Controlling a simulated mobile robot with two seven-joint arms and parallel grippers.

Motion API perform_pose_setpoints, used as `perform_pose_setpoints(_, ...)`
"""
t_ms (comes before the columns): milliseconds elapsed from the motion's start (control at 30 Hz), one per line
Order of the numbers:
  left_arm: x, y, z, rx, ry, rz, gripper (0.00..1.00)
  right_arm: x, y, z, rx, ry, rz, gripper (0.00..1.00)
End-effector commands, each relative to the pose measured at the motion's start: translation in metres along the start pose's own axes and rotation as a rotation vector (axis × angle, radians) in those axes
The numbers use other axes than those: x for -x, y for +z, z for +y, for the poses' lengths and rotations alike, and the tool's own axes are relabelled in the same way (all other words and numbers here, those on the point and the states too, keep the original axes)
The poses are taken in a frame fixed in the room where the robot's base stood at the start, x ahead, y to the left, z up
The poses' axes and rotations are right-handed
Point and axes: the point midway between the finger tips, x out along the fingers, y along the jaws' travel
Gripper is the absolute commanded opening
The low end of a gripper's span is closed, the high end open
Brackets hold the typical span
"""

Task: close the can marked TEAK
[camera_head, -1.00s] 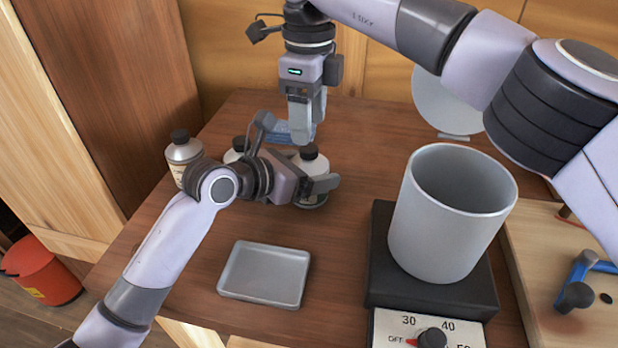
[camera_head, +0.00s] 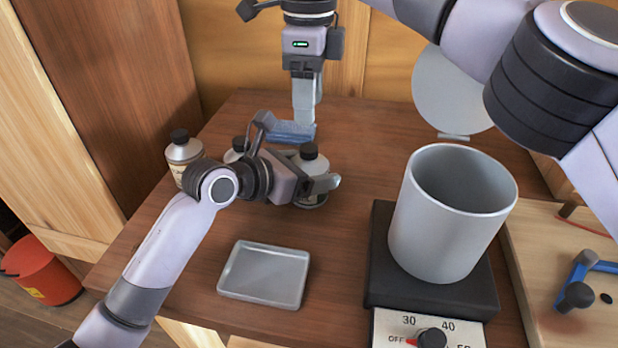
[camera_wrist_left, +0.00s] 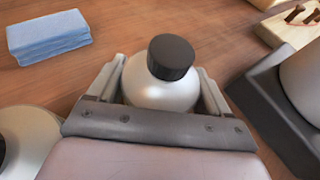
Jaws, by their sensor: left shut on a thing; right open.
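A pale can with a black cap (camera_wrist_left: 171,58) stands upright on the bench between the fingers of my left gripper (camera_wrist_left: 160,92), which is shut on its body. The cap sits on the can's top and looks level. In the head view the same can (camera_head: 312,166) is partly hidden by my left gripper (camera_head: 316,186). No TEAK marking is readable on it. My right gripper (camera_head: 304,120) is open and empty, pointing down behind and above that can, apart from the cap.
Another capped can (camera_head: 184,153) stands at the left, and one more (camera_head: 235,151) is partly hidden by my left wrist. An empty tray (camera_head: 264,274) is in front. A large grey pot (camera_head: 440,235) stands on a hotplate (camera_head: 385,270) at the right.

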Motion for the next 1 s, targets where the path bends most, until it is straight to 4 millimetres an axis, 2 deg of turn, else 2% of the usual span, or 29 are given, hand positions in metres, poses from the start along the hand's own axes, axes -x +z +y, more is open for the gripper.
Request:
perform_pose_setpoints(167, 0.0, -0.001, 0.0, 0.0, -0.001, 0.002, 0.0, -0.015, -0.001, -0.001, -0.001, 0.001, 0.001, 0.57)
perform_pose_setpoints(400, 0.0, -0.001, 0.0, 0.001, -0.001, 0.002, 0.0, -0.052, -0.001, 0.0, -0.001, 0.002, 0.0, 0.57)
perform_pose_setpoints(600, 0.0, -0.001, 0.0, 0.001, -0.001, 0.002, 0.0, -0.074, 0.0, 0.0, -0.001, 0.001, 0.0, 0.57)
perform_pose_setpoints(1000, 0.0, -0.001, 0.0, 0.001, -0.001, 0.002, 0.0, -0.08, 0.0, 0.0, -0.002, -0.002, -0.001, 0.57)
